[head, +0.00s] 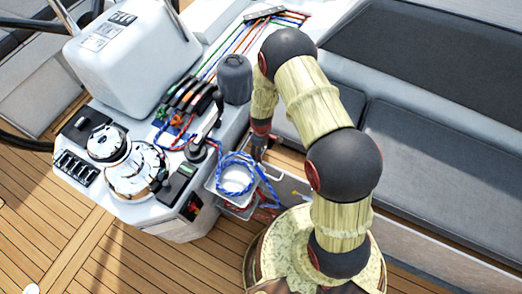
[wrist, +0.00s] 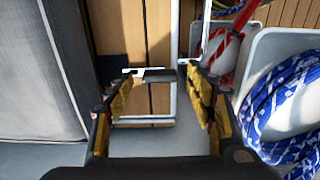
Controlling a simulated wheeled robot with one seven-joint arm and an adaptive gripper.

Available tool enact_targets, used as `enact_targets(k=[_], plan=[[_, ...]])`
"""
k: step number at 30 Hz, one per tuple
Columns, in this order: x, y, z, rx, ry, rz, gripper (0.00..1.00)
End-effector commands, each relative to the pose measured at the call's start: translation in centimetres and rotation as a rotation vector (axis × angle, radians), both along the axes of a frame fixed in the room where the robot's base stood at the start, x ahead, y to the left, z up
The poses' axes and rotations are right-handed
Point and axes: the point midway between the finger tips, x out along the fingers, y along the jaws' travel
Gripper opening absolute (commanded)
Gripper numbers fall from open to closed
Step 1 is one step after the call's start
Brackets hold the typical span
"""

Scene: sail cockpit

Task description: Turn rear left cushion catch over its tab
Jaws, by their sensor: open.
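My gripper (head: 260,142) is low beside the cockpit console, partly hidden by my arm in the head view. In the wrist view my gripper (wrist: 158,88) has its two yellow-padded fingers spread apart with nothing clearly held. A small bar with pale and dark parts (wrist: 150,74) shows between the fingertips; I cannot tell whether it is the catch or its tab, or whether a finger touches it. A grey seat cushion (wrist: 35,70) is left of the fingers, and grey cushions (head: 425,140) line the bench in the head view.
A blue rope coil (wrist: 285,110) lies in a pale bin right of my gripper, with a red-and-white rope (wrist: 226,55) nearby. The console (head: 125,60) carries chrome winches (head: 135,175) and a dark lever (head: 235,80). Open teak deck (head: 150,265) is at the front left.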

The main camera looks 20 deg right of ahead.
Motion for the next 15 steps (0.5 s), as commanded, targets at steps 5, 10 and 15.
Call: enact_targets(k=[5, 10, 15], plan=[[0.2, 0.0, 3.0, 0.0, -0.006, 0.0, 0.55], [0.2, 0.0, 6.6, 0.0, -0.006, 0.0, 0.55], [0.2, 0.0, 9.5, 0.0, -0.004, 0.0, 0.55]])
